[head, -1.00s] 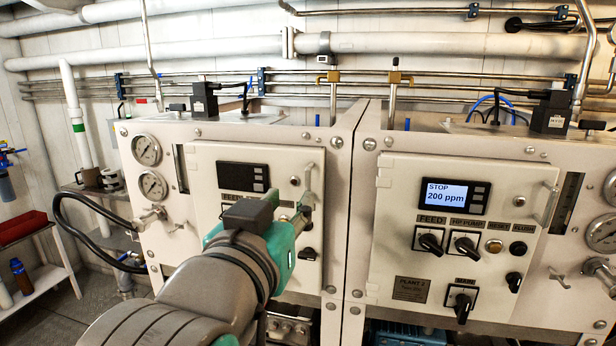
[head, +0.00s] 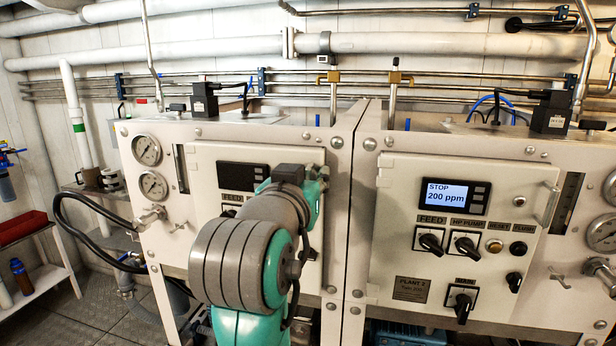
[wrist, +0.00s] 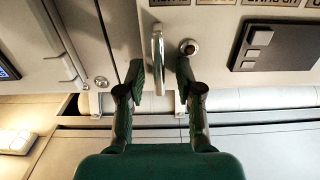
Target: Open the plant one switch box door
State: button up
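The plant one switch box door (head: 205,165) is the pale panel on the left cabinet in the head view. It looks shut, and my arm covers much of its right and lower part. In the wrist view the panel appears turned over, with its bar handle (wrist: 157,45) near the picture's centre. My gripper (wrist: 159,72) is open, one finger on each side of the handle's end in the picture. I cannot tell whether the fingers touch the handle. A round lock (wrist: 188,46) sits just right of the handle. In the head view my fingers and the handle are hidden behind my arm.
The plant two door (head: 400,210) stands shut on the right cabinet, its display reading STOP 200 ppm. Gauges (head: 147,150) and a valve handle (head: 150,216) stick out left of the plant one door. A shelf (head: 45,290) stands at the far left, with clear floor beside it.

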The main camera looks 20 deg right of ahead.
grip_shut()
jog(key=shift+a, duration=0.1)
